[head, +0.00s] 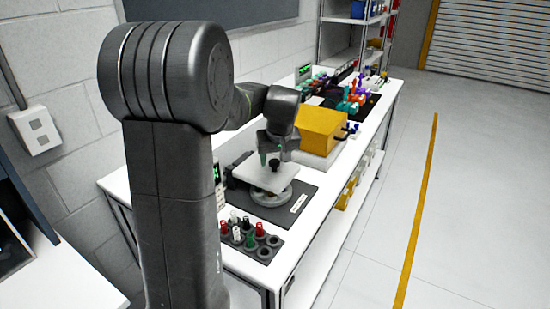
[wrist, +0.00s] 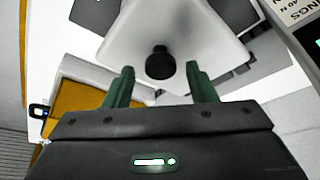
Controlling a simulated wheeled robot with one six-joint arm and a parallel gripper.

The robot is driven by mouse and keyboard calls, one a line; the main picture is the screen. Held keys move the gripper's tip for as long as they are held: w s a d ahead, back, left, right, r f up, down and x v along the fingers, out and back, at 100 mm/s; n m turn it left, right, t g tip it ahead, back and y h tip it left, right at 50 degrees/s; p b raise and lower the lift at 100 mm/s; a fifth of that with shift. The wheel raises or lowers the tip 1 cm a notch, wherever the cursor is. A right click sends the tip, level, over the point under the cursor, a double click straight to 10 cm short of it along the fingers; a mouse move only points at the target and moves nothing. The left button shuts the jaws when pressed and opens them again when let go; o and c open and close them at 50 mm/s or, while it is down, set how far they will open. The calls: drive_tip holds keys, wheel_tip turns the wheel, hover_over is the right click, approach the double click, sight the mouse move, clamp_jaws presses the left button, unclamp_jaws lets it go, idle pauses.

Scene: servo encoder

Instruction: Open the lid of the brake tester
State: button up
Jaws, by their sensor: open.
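The brake tester appears to be the device with a grey round base (head: 270,194) on a dark mat. A flat white squarish lid (head: 254,173) with a black knob (head: 275,166) lies over the base. My gripper (head: 270,155) is just above the lid, pointing down, open and empty. In the wrist view its two green fingers (wrist: 160,72) stand apart, left and right of the black knob (wrist: 160,62), with gaps on both sides. The white lid (wrist: 205,40) fills the upper middle there. I cannot tell the exact height of the fingertips over the knob.
A yellow box (head: 322,128) stands on the bench just behind the device. A rack with red, white, green and black plugs (head: 250,238) lies in front. A handheld meter (head: 219,186) with a green display is at the left. More coloured parts (head: 352,98) lie farther back.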

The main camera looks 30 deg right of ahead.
drive_tip(key=shift+a+f, duration=0.1)
drive_tip(key=shift+f, duration=0.05)
clamp_jaws()
